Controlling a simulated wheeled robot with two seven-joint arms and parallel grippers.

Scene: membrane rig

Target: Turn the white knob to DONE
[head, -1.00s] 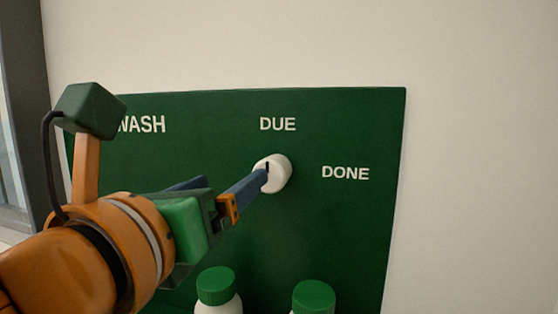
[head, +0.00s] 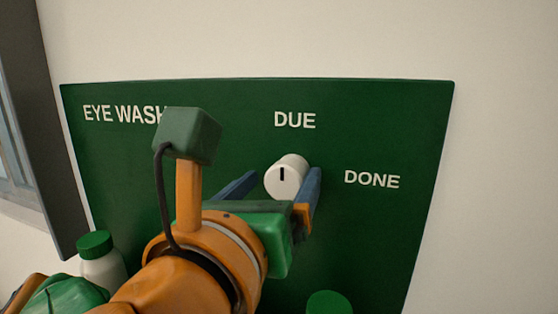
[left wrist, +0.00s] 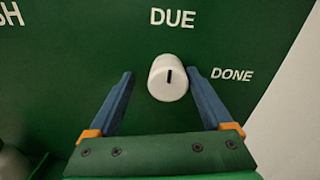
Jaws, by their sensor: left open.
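The white knob (head: 287,178) stands out from the green panel, below the word DUE and to the left of the word DONE. In the left wrist view (left wrist: 158,76) the knob appears nearer the right finger, with a wider gap at the left finger. I cannot tell whether the right finger touches it. My right gripper is not in view.
The green panel (head: 400,240) is on a pale wall (head: 500,150) and also reads EYE WASH. A white bottle with a green cap (head: 100,262) stands at the lower left. Another green cap (head: 330,303) shows at the bottom edge. A grey frame (head: 45,150) is at the far left.

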